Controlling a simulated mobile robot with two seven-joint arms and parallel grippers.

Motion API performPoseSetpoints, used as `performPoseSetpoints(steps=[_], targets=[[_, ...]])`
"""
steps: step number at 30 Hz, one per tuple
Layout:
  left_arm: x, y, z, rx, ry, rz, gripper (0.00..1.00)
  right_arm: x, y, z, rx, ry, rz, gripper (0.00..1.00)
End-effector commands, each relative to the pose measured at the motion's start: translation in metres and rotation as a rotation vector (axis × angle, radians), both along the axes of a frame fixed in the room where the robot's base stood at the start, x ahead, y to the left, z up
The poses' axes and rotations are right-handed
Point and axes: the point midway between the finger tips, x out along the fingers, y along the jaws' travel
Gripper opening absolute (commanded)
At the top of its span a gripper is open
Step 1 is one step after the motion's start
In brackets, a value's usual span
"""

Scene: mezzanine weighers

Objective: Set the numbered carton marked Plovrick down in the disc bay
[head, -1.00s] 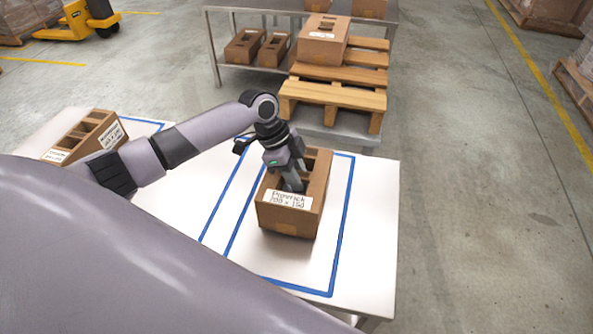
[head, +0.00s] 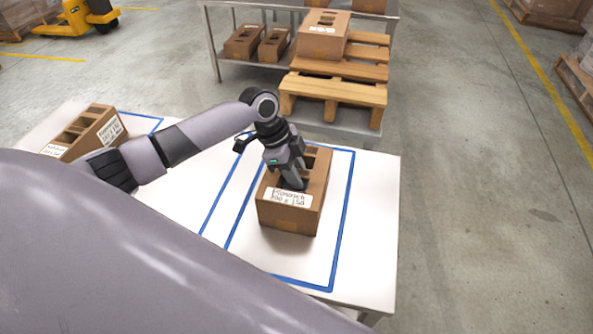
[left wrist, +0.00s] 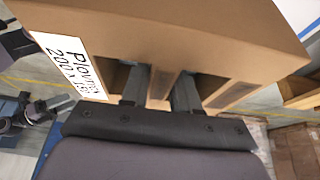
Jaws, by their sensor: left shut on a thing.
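The brown carton marked Plovrick (head: 282,218) is at the right end of the white table, inside or just over the right-hand blue-outlined bay (head: 343,220). I cannot tell whether its base touches the table. My left gripper (head: 294,182) reaches into its open top and is shut on the carton's middle divider. In the left wrist view the carton (left wrist: 180,35) fills the top, with the two fingers (left wrist: 160,92) on either side of the divider and the white label at left. No disc mark shows on the bay. My right gripper is not in view.
Another labelled carton (head: 92,130) stands at the table's left end. A second blue outline (head: 213,205) lies beside the right-hand bay. Behind are a wooden pallet (head: 335,88) with a carton on it and a metal rack (head: 212,45) with several cartons. Table around the carton is clear.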

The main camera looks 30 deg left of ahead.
Motion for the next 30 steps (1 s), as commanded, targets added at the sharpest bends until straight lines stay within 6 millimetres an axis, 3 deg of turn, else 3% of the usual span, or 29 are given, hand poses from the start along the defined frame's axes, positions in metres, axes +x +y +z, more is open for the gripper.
performPoseSetpoints(steps=[1,3,13,24,30], targets=[[0.001,0.0,0.001,-0.001,-0.002,0.001,0.39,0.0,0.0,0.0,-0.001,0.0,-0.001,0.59],[0.0,0.0,0.001,-0.001,-0.002,0.001,0.59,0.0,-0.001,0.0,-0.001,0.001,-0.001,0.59],[0.0,0.001,0.002,0.001,0.0,0.0,0.59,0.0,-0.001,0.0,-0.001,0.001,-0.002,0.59],[-0.005,0.021,0.053,0.001,-0.003,0.0,0.59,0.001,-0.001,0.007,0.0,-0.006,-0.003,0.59],[-0.007,0.027,0.066,-0.001,-0.001,0.0,0.59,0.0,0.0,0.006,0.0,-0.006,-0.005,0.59]])
